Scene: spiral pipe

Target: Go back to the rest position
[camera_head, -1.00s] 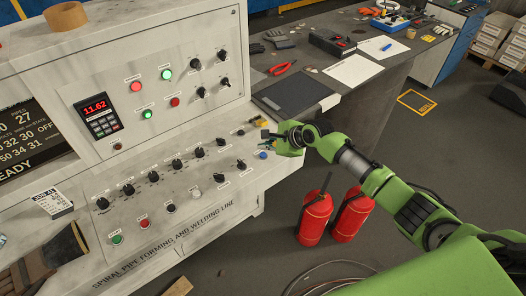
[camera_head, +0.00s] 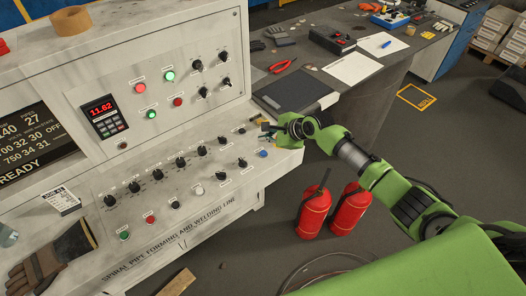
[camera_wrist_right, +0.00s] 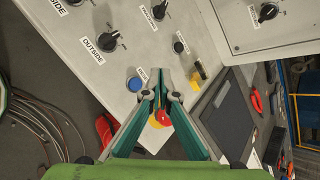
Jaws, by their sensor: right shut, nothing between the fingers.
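My right gripper (camera_head: 268,130) is at the right end of the control console, just above its sloped panel (camera_head: 225,205). Its fingers are shut with nothing between them. In the right wrist view, the fingertips (camera_wrist_right: 161,92) meet beside the blue button (camera_wrist_right: 134,84), apart from it as far as I can tell. The same blue button (camera_head: 263,153) shows in the head view below the gripper. A red and yellow part (camera_wrist_right: 162,118) shows between the finger links; I cannot tell what it is. My left gripper is not in view.
Two red fire extinguishers (camera_head: 313,213) stand on the floor under my right arm. A dark workbench (camera_head: 375,75) behind holds pliers (camera_head: 283,66), papers and a dark pad (camera_head: 292,90). Gloves (camera_head: 40,268) lie at the console's front left. Floor to the right is open.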

